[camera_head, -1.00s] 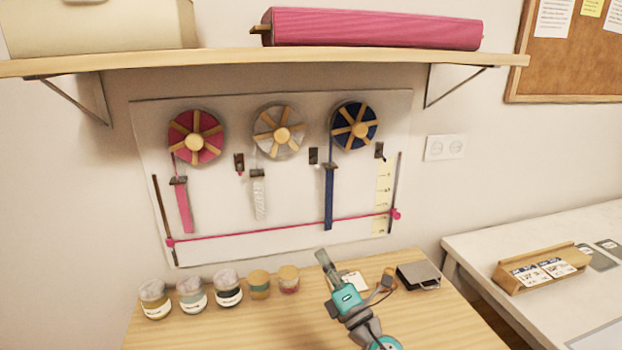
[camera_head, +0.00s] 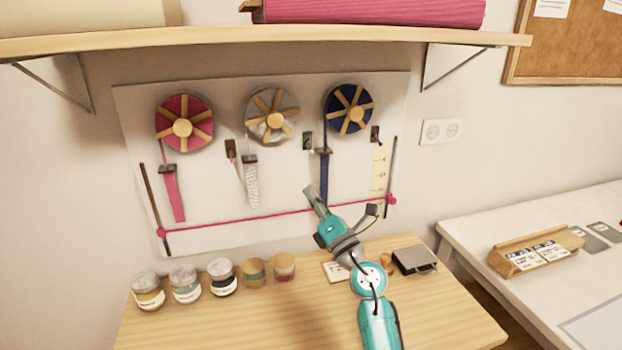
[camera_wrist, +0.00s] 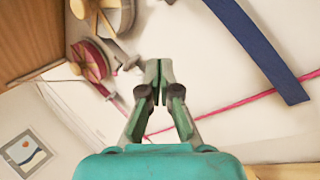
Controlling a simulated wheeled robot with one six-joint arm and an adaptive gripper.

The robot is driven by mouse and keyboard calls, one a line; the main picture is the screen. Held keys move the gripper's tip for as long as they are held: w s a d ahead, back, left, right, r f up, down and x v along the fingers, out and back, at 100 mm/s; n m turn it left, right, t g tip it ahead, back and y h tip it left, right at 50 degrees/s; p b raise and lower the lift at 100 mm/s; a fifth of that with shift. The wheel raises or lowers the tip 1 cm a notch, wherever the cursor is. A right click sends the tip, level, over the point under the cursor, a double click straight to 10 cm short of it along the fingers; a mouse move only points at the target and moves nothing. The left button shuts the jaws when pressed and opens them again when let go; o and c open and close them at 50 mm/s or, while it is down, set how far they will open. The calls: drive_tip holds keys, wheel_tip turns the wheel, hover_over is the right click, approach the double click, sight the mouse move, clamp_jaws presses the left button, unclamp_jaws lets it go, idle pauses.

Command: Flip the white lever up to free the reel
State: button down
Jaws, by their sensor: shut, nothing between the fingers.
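The white reel (camera_head: 271,116) hangs between the pink reel (camera_head: 184,123) and the blue reel (camera_head: 349,109) on the wall board. A small dark lever mount (camera_head: 308,140) with a pale tip sits right of the white reel; its lever is too small to read clearly. The white ribbon (camera_head: 252,188) hangs below its reel. My gripper (camera_head: 311,190) is shut and empty, below that mount and left of the blue ribbon (camera_head: 325,170). In the wrist view, the fingertips of my gripper (camera_wrist: 158,64) are together, with the blue ribbon (camera_wrist: 258,50) to their right.
A shelf (camera_head: 220,34) overhangs the reels. A pink cord (camera_head: 240,219) crosses the board below my fingertips. Several jars (camera_head: 222,279) and a grey box (camera_head: 414,260) stand on the wooden table (camera_head: 270,325). Another similar mount (camera_head: 376,134) is right of the blue reel.

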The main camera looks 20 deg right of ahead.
sight(309, 147)
drive_tip(key=x, duration=0.9)
drive_tip(key=shift+d+r, duration=0.25)
drive_tip(key=shift+s+d+r, duration=0.3)
drive_tip(key=shift+d, duration=0.35)
drive_tip(key=shift+s+d+r, duration=0.25)
drive_tip(key=shift+d+r, duration=0.1)
drive_tip(key=shift+d, duration=0.35)
drive_tip(key=shift+s+r, duration=0.25)
drive_tip(key=shift+r, duration=0.15)
drive_tip(key=shift+s+r, duration=0.3)
drive_tip(key=shift+r, duration=0.6)
drive_tip(key=shift+f, duration=0.1)
